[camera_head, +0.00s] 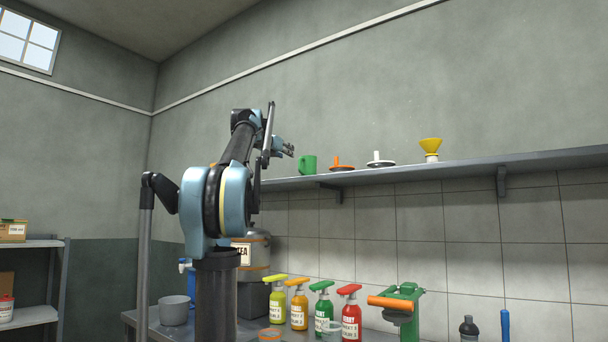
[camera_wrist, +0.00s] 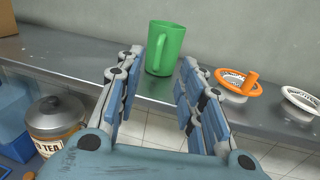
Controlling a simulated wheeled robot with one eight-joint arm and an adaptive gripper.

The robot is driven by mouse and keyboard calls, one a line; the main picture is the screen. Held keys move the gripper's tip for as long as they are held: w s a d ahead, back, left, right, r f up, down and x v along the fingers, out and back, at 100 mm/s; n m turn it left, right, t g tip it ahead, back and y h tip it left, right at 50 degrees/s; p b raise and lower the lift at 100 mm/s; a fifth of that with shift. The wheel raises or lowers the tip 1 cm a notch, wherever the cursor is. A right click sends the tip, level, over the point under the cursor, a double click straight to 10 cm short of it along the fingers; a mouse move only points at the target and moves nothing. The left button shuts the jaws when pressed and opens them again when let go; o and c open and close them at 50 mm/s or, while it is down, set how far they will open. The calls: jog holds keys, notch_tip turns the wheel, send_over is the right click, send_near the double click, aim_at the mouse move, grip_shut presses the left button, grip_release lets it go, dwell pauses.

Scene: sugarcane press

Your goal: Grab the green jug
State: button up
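The green jug (camera_head: 308,165) stands upright on the wall shelf (camera_head: 450,168), at the left of a row of items in the head view. In the wrist view the green jug (camera_wrist: 166,46) is ahead of my gripper, its handle facing toward me. My gripper (camera_head: 288,150) is beside the jug at shelf height in the head view. In the wrist view my gripper (camera_wrist: 161,72) is open, with its blue-padded fingers spread. The jug appears between and just beyond the fingertips. Nothing is held, and contact cannot be made out.
To the jug's right on the shelf are an orange disc with a knob (camera_wrist: 239,82), a white disc (camera_head: 380,160) and a yellow funnel (camera_head: 431,148). Below are a tea container (camera_wrist: 56,120), several spray bottles (camera_head: 299,306) and a green press (camera_head: 404,300).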

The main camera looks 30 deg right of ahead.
send_near(299, 161)
jog(key=x, duration=0.2)
jog(key=r+x, duration=0.1)
jog(key=x, duration=0.2)
jog(key=shift+w+d+r, duration=0.1)
jog(key=shift+d, duration=0.1)
jog(key=shift+w+d+f, duration=0.3)
jog(key=shift+w+d, duration=0.3)
jog(key=shift+d, duration=0.2)
jog(key=shift+w+d+f, duration=0.25)
jog(key=shift+w+d, duration=0.3)
jog(key=shift+d, duration=0.3)
jog(key=shift+w+d, duration=0.4)
jog(key=shift+d, duration=0.2)
grip_shut()
